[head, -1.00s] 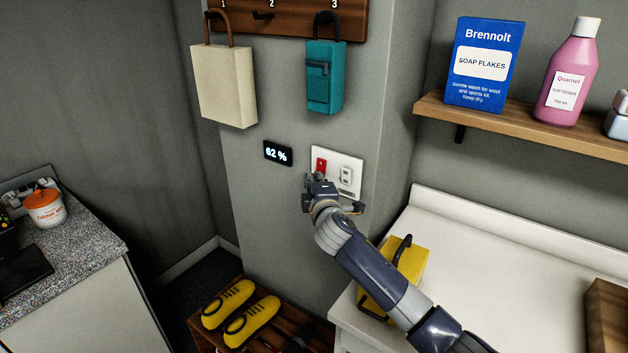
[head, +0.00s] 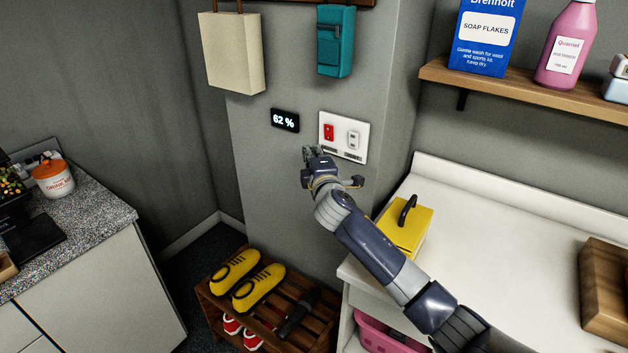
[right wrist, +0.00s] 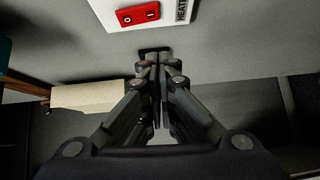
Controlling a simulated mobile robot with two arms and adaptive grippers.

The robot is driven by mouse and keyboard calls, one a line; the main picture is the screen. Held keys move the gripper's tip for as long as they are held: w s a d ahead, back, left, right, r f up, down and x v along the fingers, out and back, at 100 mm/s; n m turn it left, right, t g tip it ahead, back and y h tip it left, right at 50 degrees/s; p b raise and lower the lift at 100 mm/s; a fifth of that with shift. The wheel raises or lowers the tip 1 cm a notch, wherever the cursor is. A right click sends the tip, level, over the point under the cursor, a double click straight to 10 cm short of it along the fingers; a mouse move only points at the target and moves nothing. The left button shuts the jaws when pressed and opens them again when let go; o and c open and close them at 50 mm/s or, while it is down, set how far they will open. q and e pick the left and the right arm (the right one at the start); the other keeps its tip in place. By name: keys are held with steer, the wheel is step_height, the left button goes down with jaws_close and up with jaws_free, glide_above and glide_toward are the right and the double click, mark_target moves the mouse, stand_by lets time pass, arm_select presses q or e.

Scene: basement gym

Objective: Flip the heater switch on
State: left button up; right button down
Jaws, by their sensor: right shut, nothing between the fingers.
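The red heater switch (head: 328,131) sits on the left half of a white wall plate (head: 341,128), beside a white switch (head: 353,140). In the right wrist view the red switch (right wrist: 139,14) shows the marks O and I, and the plate (right wrist: 175,14) carries a partly cut-off heater label. I cannot tell which side of the rocker is pressed. My right gripper (head: 309,152) is shut and empty, just below and left of the red switch in the head view. In the right wrist view its closed fingertips (right wrist: 154,58) are apart from the switch. My left gripper is out of view.
A dark display (head: 285,120) reading 62 % is left of the plate. A beige bag (head: 232,52) and teal pouch (head: 335,40) hang above. A yellow case (head: 408,228) stands on the white counter (head: 480,250) at right. Yellow shoes (head: 247,278) sit on a rack below.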

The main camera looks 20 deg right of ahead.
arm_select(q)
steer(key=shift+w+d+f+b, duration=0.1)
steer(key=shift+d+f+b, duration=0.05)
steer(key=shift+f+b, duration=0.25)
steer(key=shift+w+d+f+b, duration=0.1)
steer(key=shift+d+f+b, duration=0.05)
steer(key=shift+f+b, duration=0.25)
arm_select(e)
steer(key=s+f, duration=0.1)
steer(key=s, duration=0.7)
steer(key=shift+s, duration=0.4)
steer(key=shift+a, duration=0.15)
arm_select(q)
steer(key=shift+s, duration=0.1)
arm_select(e)
steer(key=shift+f, duration=0.2)
